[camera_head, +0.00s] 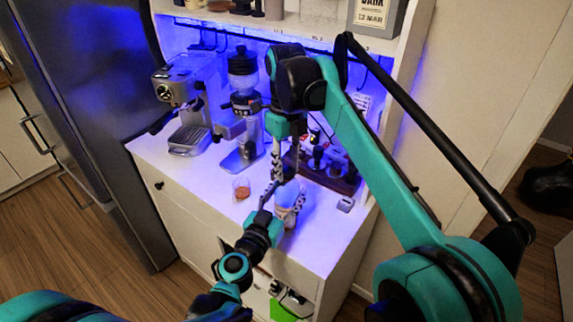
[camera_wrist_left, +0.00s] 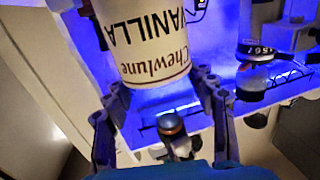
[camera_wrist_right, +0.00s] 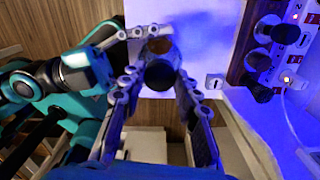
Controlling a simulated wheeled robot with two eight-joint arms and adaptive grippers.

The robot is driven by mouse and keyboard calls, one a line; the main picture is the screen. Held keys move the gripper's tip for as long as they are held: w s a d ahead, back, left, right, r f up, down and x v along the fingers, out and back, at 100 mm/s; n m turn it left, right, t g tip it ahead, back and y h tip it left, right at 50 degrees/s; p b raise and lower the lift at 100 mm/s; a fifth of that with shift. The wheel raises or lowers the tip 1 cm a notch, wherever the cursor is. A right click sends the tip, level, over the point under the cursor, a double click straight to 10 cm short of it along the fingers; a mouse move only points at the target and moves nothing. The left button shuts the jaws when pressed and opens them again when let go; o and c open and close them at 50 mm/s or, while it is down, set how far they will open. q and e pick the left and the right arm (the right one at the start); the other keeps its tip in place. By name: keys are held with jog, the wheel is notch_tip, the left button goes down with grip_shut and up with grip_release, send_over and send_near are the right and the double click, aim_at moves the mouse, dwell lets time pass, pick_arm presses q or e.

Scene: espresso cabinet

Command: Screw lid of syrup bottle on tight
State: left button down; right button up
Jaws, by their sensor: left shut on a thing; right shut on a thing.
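The syrup bottle (camera_head: 287,196) stands near the cabinet's front edge, partly hidden by my grippers. Its white label, reading VANILLA, shows upside down in the left wrist view (camera_wrist_left: 150,45). My left gripper (camera_head: 284,208) is shut on the bottle's body, with one finger on each side in the left wrist view. My right gripper (camera_head: 281,178) reaches down from above. In the right wrist view its fingers (camera_wrist_right: 158,84) are shut on the dark round lid (camera_wrist_right: 160,75) at the bottle's top. The thread between lid and bottle is hidden.
A small glass with brownish contents (camera_head: 241,188) stands left of the bottle. An espresso machine (camera_head: 188,95) and a grinder (camera_head: 243,100) stand behind at the left. A dark holder with tools (camera_head: 322,168) is at the right. The countertop (camera_head: 205,180) is clear at front left.

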jog(key=o, duration=1)
jog(key=shift+r, duration=0.1)
jog(key=shift+r, duration=2.15)
jog(key=shift+c, duration=0.3)
